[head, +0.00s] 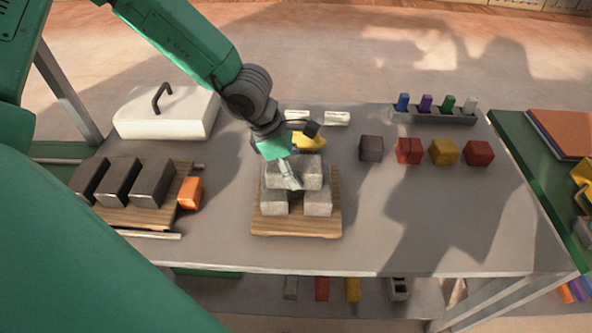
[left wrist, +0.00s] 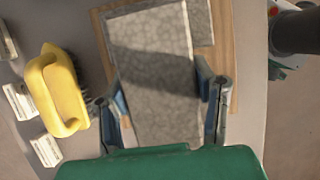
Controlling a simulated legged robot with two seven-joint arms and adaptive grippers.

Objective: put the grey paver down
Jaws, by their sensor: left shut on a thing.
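My left gripper (head: 291,180) is shut on a grey paver (head: 312,172), with one finger showing across its near side. In the left wrist view the held paver (left wrist: 155,85) lies between the two fingers (left wrist: 168,108). It sits above two lower grey pavers (head: 274,203) (head: 318,204), which stand apart with a gap between them on a wooden board (head: 297,228). The held paver spans the gap; I cannot tell whether it touches both. Part of another grey paver (left wrist: 200,22) shows beside it in the wrist view. My right gripper is not in view.
A yellow-handled brush (left wrist: 55,90) lies just behind the board. Several dark blocks (head: 118,181) on a second board and an orange block (head: 190,193) are at left. A dark block (head: 371,149) and red and yellow blocks (head: 444,152) stand at right. The front-right tabletop is clear.

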